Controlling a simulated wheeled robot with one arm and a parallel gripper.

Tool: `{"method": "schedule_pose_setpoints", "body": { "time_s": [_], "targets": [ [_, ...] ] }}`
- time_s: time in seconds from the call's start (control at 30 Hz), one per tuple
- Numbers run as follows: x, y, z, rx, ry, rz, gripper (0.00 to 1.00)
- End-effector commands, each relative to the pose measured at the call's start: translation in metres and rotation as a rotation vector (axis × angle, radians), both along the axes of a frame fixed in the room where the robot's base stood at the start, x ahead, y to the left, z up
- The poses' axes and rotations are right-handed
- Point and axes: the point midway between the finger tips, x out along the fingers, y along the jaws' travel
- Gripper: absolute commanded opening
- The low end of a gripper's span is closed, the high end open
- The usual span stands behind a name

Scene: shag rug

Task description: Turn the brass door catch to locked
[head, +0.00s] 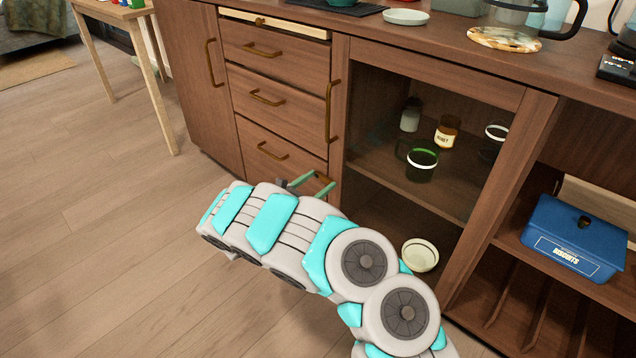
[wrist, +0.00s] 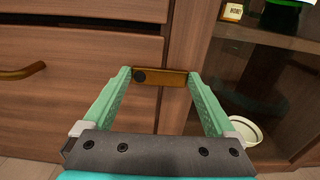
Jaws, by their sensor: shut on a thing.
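The brass door catch (wrist: 165,78) is a flat bar with a dark round pivot at its left end. In the wrist view it lies about level, reaching from the drawer side across onto the wooden frame of the glass door (wrist: 190,50). My gripper (wrist: 160,75) has its green fingers at the two ends of the bar, shut on it. In the head view my gripper (head: 311,182) is low at the cabinet front, beside the door's lower left edge. The catch (head: 323,179) shows only as a small brass patch there, partly hidden by the fingers.
The glass door (head: 400,180) covers shelves with jars, a green mug (head: 421,162) and a bowl (head: 420,255). Drawers with brass handles (head: 267,97) are at left. A blue biscuit tin (head: 574,240) sits in the open shelf at right. The wooden floor (head: 100,220) at left is clear.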

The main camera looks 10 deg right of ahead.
Motion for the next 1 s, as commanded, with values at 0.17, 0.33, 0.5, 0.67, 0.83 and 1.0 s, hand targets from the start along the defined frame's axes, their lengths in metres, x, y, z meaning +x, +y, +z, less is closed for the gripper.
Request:
{"method": "schedule_pose_setpoints", "body": {
  "time_s": [0.17,0.33,0.5,0.67,0.83,1.0],
  "targets": [
    [-0.001,-0.001,-0.001,-0.002,0.004,-0.003,0.35],
    [-0.001,-0.001,-0.001,-0.001,0.003,-0.003,0.94],
    [0.000,-0.001,0.000,-0.001,0.002,-0.002,1.00],
    [-0.001,0.002,0.000,-0.001,0.001,0.000,1.00],
    [-0.011,0.018,0.000,-0.001,0.001,0.003,1.00],
    [-0.028,0.041,0.000,0.000,0.001,0.003,1.00]
  ]
}}
